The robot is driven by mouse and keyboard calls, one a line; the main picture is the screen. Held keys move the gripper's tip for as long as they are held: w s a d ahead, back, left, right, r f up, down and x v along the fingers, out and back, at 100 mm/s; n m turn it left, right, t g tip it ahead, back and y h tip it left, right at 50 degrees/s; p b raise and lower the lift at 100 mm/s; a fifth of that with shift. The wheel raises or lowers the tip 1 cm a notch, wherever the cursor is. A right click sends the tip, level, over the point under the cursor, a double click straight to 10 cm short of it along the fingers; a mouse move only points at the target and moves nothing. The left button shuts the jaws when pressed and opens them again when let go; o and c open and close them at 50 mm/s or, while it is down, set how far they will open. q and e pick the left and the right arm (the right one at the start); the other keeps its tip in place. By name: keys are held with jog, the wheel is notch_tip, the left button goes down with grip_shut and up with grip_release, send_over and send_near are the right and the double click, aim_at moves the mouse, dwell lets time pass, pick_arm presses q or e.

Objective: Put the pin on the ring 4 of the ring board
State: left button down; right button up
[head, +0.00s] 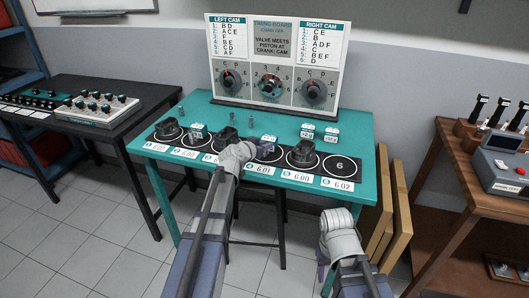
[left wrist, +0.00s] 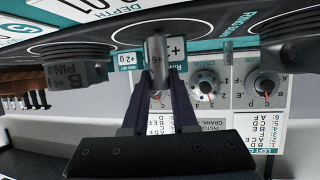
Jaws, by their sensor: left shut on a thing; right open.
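The ring board (head: 322,170) is a black strip of rings along the front of the teal table; the ring 6 (head: 342,165) at its right end is empty. My left gripper (head: 262,150) is over the ring between the middle and right black pistons, the fourth from the left, and mostly hides it. In the left wrist view my left gripper (left wrist: 158,98) is shut on a grey metal pin (left wrist: 157,60), whose end is close to the board; I cannot tell whether it touches. My right gripper (head: 337,218) is open, low and in front of the table.
Black pistons stand on the left ring (head: 168,128), the third ring (head: 226,137) and the fifth ring (head: 303,153). Small weight tags (head: 306,130) and upright metal pins (head: 250,122) are behind. The timing board (head: 280,98) stands at the table's back.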

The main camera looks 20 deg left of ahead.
pick_arm(q)
jog(key=shift+f, duration=0.25)
pick_arm(e)
jog(key=shift+f, duration=0.3)
pick_arm(q)
jog(key=shift+f, duration=0.2)
jog(key=c, duration=0.7)
grip_release()
pick_arm(e)
jog(key=shift+f, duration=0.15)
pick_arm(q)
jog(key=shift+r, duration=0.15)
jog(key=shift+s+r+p, duration=0.2)
jog(key=shift+s+p, duration=0.05)
jog(key=shift+p, duration=0.05)
jog(key=p+v, duration=0.4)
jog(key=v, duration=0.7)
jog(key=shift+s+a, duration=0.15)
jog(key=shift+s, duration=0.15)
pick_arm(e)
notch_tip(320, 180, up, 5)
jog(key=shift+f, duration=0.1)
